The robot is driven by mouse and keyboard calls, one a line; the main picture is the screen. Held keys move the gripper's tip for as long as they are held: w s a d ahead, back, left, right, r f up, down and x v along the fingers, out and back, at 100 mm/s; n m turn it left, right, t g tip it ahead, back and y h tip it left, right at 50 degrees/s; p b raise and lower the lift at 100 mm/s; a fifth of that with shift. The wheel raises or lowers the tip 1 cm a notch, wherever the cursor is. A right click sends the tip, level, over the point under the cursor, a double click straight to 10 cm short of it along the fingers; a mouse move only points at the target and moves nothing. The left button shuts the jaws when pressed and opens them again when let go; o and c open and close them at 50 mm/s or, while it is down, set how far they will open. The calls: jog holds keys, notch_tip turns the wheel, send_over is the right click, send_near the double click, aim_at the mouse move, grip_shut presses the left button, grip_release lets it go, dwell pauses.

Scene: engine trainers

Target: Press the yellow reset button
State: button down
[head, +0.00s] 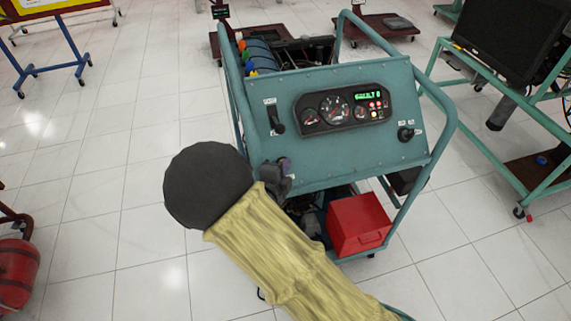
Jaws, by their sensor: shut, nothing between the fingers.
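The teal engine trainer's sloped panel (345,160) faces me in the head view. It carries a dark gauge cluster (343,107) with round dials and a lit green display (367,95). A small group of red and yellowish lights or buttons (376,105) sits at the cluster's right end; it is too small to tell which one is the yellow reset button. My gripper (286,168) shows as a small grey shape at the panel's lower left edge, partly hidden behind my arm. It is shut and empty, left of and below the cluster. I cannot tell whether it touches the panel.
A black lever (275,118) is on the panel's left and a key switch or knob (405,133) on its right. Teal frame tubes (440,105) rise along both sides. A red box (358,224) sits below the panel. Open tiled floor (120,200) lies to the left.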

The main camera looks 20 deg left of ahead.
jog(key=shift+a+f+y+b, duration=0.3)
jog(key=shift+a+f+b, duration=0.05)
jog(key=shift+a+f, duration=0.1)
dwell(0.7)
jog(key=shift+s+r, duration=0.1)
jog(key=shift+s+a+r+p, duration=0.15)
jog(key=shift+r+p, duration=0.15)
jog(key=shift+r, duration=0.3)
jog(key=shift+s+d+r+p, duration=0.2)
jog(key=shift+s+r+p, duration=0.15)
jog(key=shift+s+r, duration=0.3)
jog(key=shift+s+d+r+p, duration=0.2)
jog(key=shift+s+d+r, duration=0.25)
jog(key=shift+r, duration=0.1)
jog(key=shift+s+d+r+p, duration=0.2)
jog(key=shift+s+d+r, duration=0.1)
jog(key=shift+d+r, duration=0.2)
